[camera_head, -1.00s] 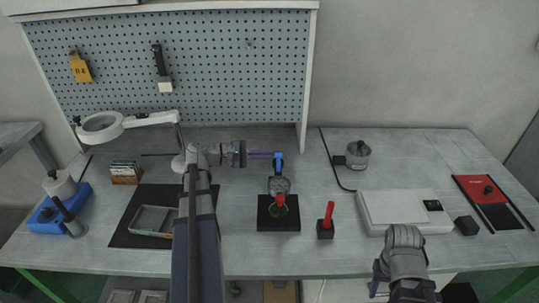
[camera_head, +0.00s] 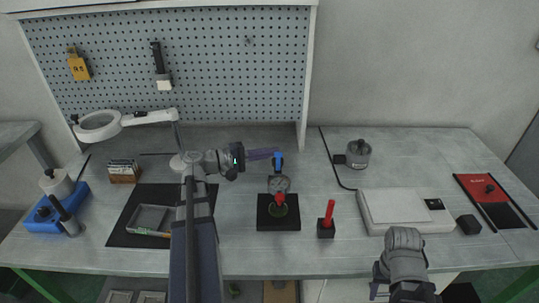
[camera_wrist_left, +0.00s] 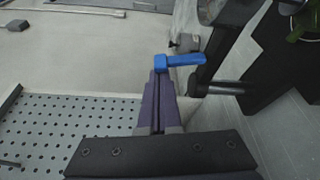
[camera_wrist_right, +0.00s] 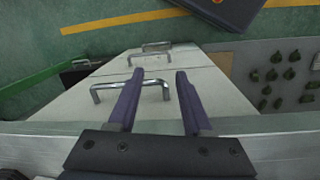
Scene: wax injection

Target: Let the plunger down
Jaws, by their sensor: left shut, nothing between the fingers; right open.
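The press (camera_head: 279,184) stands on a black base (camera_head: 288,222) in the middle of the bench, with a round gauge and a red knob low on it. Its blue lever (camera_head: 277,160) is at the top; it also shows in the left wrist view (camera_wrist_left: 182,60). My left gripper (camera_head: 274,153) is shut and empty, its fingertips (camera_wrist_left: 160,75) right by the lever's end; whether they touch I cannot tell. The plunger itself is not clearly visible. My right gripper (camera_wrist_right: 155,80) is open and empty, low in front of the bench.
A red-handled tool in a black block (camera_head: 326,228) stands right of the base. Further right are a metal pot (camera_head: 358,154) and a white box (camera_head: 392,207). A grey tray (camera_head: 150,218) on a dark mat and a magnifier lamp (camera_head: 98,125) are left.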

